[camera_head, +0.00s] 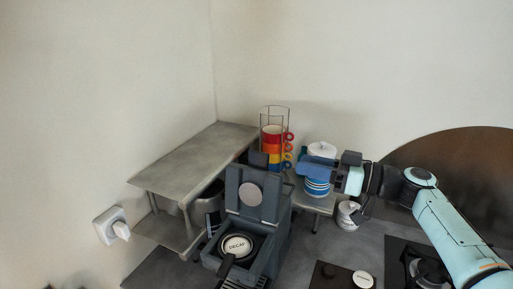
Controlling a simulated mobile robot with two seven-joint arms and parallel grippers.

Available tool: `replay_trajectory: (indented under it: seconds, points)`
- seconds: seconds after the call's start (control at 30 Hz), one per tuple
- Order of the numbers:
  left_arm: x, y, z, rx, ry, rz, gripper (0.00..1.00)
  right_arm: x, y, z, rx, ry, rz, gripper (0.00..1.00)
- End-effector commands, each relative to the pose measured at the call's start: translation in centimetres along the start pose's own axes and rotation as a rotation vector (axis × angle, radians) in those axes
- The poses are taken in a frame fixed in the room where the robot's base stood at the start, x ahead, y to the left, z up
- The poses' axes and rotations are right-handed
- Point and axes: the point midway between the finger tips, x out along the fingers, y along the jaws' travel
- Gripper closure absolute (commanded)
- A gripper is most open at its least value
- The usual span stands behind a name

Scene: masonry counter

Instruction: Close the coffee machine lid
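The dark grey coffee machine (282,238) stands on the counter near the middle of the view. Its lid (238,190) is open and stands upright, with a round pale disc on its inner face. A round pod marked like "DECAF" (237,245) sits in the open chamber below, and a dark handle sticks out towards me. My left gripper is not in view.
A two-level metal shelf (195,155) stands left of the machine. Stacked coloured mugs (272,146) in a wire rack are behind it.

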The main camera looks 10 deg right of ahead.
Motion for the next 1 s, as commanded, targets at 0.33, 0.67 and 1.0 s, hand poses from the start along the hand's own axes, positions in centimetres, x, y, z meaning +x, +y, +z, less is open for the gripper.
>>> replay_trajectory:
  seconds: [0.33, 0.67, 1.0]
  points:
    - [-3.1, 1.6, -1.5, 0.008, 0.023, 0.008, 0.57, 7.2, -0.2, -0.5, 0.000, 0.001, -0.007, 0.65]
    - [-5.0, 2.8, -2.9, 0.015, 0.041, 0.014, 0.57, 11.8, -0.1, -0.3, -0.002, 0.001, -0.003, 0.65]
    - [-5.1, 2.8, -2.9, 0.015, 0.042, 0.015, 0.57, 12.3, -0.1, -0.1, -0.001, 0.000, -0.001, 0.65]
